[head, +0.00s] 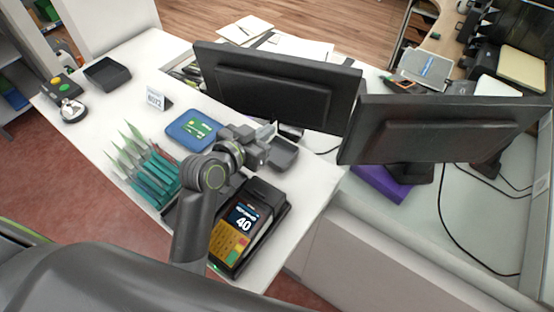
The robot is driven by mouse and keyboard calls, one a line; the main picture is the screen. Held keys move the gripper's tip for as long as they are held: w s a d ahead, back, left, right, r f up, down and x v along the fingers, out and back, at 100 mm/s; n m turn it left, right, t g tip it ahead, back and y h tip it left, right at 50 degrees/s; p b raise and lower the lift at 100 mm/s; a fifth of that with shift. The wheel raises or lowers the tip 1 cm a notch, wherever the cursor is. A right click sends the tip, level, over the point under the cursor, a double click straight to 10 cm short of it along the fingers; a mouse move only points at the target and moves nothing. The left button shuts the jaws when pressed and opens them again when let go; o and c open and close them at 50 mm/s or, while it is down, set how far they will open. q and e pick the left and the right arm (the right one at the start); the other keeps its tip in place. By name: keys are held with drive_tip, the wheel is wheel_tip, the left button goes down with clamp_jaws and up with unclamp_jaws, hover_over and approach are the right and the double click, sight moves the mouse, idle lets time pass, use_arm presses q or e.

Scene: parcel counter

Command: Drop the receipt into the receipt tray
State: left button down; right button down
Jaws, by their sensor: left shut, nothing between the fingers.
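My left gripper (268,143) is shut and empty above the counter, right of the blue mat with a green card. A small pale slip (269,130), perhaps the receipt, shows just behind its fingers; I cannot tell whether they touch. Another open black tray (107,74) stands empty at the counter's far left end. No label shows which one is the receipt tray. My right gripper is not in view.
The card terminal (241,225) reading 40 stands near the counter's front edge. Teal envelopes (145,165) stand in a rack to the left. The blue mat (187,142) lies behind my arm. Two monitors (275,90) bound the right. Counter around the small sign (155,99) is mostly clear.

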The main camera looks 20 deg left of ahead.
use_arm(q)
drive_tip(key=shift+f, duration=0.2)
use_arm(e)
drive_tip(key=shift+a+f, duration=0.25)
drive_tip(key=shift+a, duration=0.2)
use_arm(q)
drive_tip(key=c, duration=1.6)
unclamp_jaws()
drive_tip(key=shift+c, duration=0.2)
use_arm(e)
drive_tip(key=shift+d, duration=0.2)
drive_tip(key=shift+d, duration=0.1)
